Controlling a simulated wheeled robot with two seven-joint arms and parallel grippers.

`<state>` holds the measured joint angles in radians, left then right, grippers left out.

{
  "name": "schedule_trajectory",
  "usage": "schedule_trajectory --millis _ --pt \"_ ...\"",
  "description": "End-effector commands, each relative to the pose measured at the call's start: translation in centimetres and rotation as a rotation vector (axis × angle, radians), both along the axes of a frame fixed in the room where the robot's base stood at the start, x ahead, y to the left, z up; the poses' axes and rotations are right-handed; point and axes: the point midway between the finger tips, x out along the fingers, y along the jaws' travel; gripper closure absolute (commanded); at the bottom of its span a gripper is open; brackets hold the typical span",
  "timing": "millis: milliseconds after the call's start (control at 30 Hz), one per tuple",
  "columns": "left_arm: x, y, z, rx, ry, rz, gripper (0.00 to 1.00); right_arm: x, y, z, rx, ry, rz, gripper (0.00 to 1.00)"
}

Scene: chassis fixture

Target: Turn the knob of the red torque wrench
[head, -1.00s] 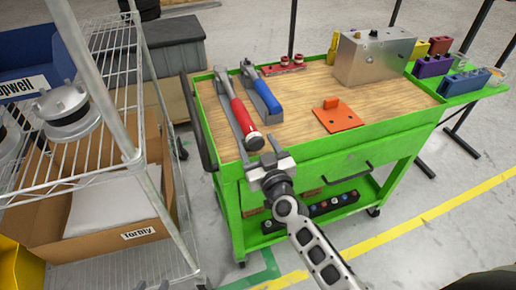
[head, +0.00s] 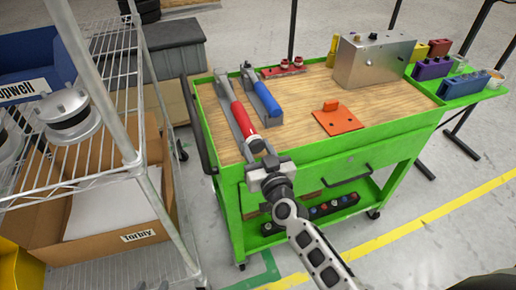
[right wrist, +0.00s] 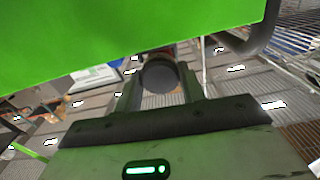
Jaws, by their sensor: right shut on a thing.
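The red torque wrench (head: 242,117) lies in a grey holder along the left part of the cart's wooden top, its handle end toward the near edge. My right gripper (head: 266,162) is at that near end in the head view. In the right wrist view, the fingers of my right gripper (right wrist: 160,88) stand on both sides of the round dark knob (right wrist: 160,76) and are shut on it. In the head view the knob is mostly hidden by the gripper. The blue torque wrench (head: 265,98) lies just right of the red one. My left gripper is not in view.
The green cart (head: 310,166) has a raised rim and a black side handle (head: 197,122). An orange bracket (head: 338,120) and a metal box (head: 373,62) stand further right on top. A wire shelf (head: 95,150) stands close on the left. The middle wood surface is clear.

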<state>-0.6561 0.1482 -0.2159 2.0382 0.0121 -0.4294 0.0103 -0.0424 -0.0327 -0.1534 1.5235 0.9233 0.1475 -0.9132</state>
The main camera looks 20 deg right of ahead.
Motion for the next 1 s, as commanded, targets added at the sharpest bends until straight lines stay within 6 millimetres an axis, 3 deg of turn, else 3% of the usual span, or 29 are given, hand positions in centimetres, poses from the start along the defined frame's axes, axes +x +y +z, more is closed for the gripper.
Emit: schedule_trajectory --millis 600,1000 --pt "-0.23 0.19 -0.22 0.006 0.011 0.002 0.64 -0.02 -0.01 -0.07 0.518 0.019 0.000 0.83" --pt "-0.44 0.12 -0.21 0.001 0.014 0.005 0.64 -0.04 0.00 -0.09 0.696 0.026 -0.001 0.83"
